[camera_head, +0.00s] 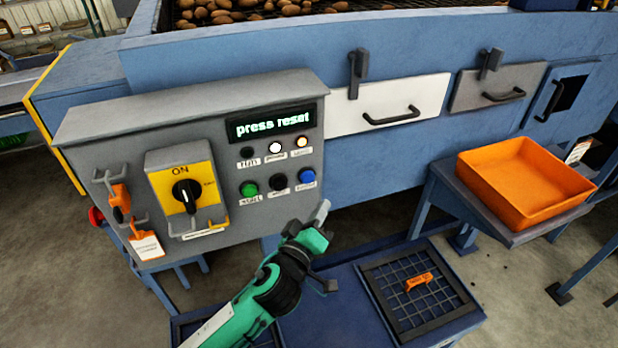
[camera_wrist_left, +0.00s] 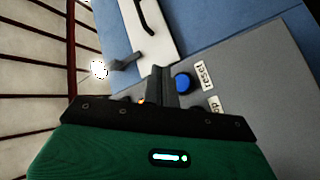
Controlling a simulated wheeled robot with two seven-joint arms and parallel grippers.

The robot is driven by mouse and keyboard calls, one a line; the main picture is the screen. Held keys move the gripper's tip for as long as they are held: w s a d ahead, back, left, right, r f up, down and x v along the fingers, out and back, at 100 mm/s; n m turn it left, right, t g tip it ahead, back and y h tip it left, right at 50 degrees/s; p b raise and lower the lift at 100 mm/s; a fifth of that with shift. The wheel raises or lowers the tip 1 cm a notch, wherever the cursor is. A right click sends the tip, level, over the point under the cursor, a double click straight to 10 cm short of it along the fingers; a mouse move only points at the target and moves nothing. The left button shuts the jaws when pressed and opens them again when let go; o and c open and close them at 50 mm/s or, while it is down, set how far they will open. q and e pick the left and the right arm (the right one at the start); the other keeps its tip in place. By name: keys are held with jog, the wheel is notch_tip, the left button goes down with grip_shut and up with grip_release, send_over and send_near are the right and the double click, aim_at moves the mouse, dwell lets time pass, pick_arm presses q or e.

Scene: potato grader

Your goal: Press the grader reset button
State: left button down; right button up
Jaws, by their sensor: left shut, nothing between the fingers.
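The grey control panel (camera_head: 120,128) has a screen (camera_head: 270,123) reading "press reset". The blue button (camera_head: 307,175) is at the right end of its lower row; in the left wrist view the blue button (camera_wrist_left: 183,82) has a label reading "reset". My left gripper (camera_head: 322,211) is shut and empty, below and slightly right of the button in the head view. In the left wrist view its fingers (camera_wrist_left: 161,84) show just left of the button; whether they touch the panel cannot be told. My right gripper is not in view.
A green button (camera_head: 249,189) and a black button (camera_head: 278,182) sit left of the blue one. A yellow rotary switch (camera_head: 185,192) reads ON. An orange tray (camera_head: 520,185) stands right. A grid (camera_head: 415,295) bearing an orange tag lies below.

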aim_at(314, 177)
pick_arm(q)
jog(key=w+a, duration=0.2)
jog(key=w, duration=0.3)
jog(key=shift+w+a, duration=0.2)
jog(key=shift+w, duration=0.15)
jog(key=shift+w, duration=0.1)
dwell(1.7)
jog(key=shift+w+a, duration=0.15)
jog(key=shift+w, duration=0.15)
jog(key=shift+w+a, duration=0.25)
jog(key=shift+w, duration=0.2)
dwell(0.9)
jog(key=shift+s+d, duration=0.35)
jog(key=shift+s, duration=0.5)
